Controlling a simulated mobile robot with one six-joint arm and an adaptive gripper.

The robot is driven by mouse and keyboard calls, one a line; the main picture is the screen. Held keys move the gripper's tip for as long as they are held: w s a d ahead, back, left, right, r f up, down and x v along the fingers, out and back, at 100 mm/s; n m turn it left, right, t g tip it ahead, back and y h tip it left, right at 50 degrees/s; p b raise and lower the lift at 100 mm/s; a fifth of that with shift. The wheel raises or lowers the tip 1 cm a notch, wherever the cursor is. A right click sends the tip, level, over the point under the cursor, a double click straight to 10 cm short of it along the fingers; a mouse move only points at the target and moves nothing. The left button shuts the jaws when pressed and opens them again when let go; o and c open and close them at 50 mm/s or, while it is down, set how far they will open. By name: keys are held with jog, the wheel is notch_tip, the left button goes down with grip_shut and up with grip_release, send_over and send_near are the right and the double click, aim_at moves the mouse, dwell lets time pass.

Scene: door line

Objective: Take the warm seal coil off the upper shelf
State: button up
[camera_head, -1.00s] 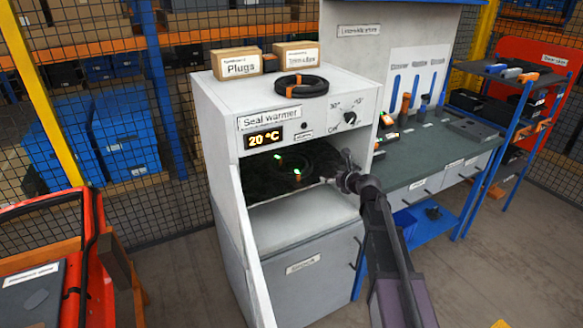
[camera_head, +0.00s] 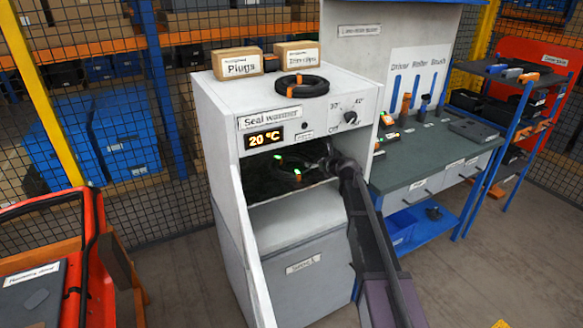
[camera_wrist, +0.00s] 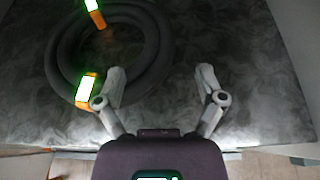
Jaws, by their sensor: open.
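The seal warmer (camera_head: 268,117) is a white cabinet whose display reads 20 °C. On its dark upper shelf (camera_wrist: 250,60) lies a black seal coil (camera_wrist: 148,55) with orange ties and glowing green tags. The coil also shows dimly inside the warmer in the head view (camera_head: 287,172). My gripper (camera_wrist: 161,85) is open and empty, its fingers reaching over the shelf from the front. The coil lies ahead and to the left of the fingers in the wrist view; its right lower edge is close to the left finger. I cannot tell whether they touch.
Another black coil (camera_head: 301,86) with orange ties lies on the warmer's top, near two boxes, Plugs (camera_head: 237,64) and a second one (camera_head: 297,55). The warmer's side walls and the panel above bound the opening. A workbench (camera_head: 425,150) stands to the right.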

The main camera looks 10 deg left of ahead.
aim_at(306, 158)
jog(key=shift+w+a, duration=0.1)
dwell(0.3)
jog(key=shift+w+a, duration=0.3)
jog(key=shift+w, duration=0.15)
jog(key=shift+b+x, duration=1)
jog(key=shift+x, duration=1.65)
jog(key=shift+r, duration=0.1)
grip_shut()
